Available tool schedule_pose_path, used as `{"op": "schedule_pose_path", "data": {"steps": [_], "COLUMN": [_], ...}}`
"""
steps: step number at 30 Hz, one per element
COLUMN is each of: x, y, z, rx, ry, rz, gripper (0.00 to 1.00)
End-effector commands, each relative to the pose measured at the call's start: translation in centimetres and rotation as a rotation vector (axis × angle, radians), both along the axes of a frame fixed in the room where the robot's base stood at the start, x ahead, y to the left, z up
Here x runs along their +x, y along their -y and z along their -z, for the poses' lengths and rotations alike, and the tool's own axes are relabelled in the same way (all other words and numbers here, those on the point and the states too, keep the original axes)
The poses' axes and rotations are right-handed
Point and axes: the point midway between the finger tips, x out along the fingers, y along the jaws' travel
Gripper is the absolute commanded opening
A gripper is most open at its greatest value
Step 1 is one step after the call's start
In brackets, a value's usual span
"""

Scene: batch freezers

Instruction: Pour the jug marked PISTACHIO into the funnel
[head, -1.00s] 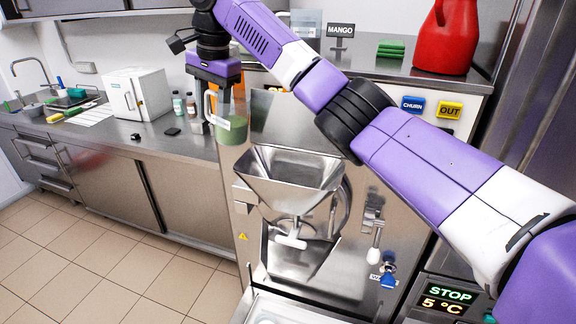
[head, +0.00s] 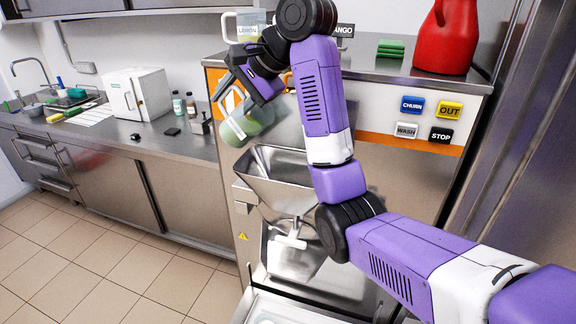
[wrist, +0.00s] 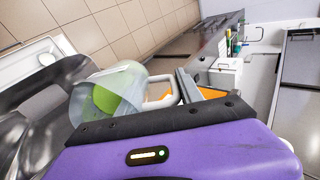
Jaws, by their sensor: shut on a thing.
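My gripper (head: 250,92) is shut on the jug's handle (wrist: 165,90). I cannot tell whether a thin pale streak at the funnel's left side is liquid or a metal edge. Part of the funnel's right side is hidden by my arm.
A counter (head: 180,150) runs left.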

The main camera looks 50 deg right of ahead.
Motion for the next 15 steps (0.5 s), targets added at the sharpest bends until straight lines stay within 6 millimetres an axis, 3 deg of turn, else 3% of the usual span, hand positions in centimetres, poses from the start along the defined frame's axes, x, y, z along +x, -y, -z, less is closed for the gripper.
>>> {"op": "schedule_pose_path", "data": {"steps": [4,15], "x": [-0.66,-0.99], "y": [0.23,0.2], "z": [-0.02,-0.14], "rx": [0.024,0.039], "ry": [0.135,0.214], "rz": [0.003,0.001], "gripper": [0.0,0.0]}}
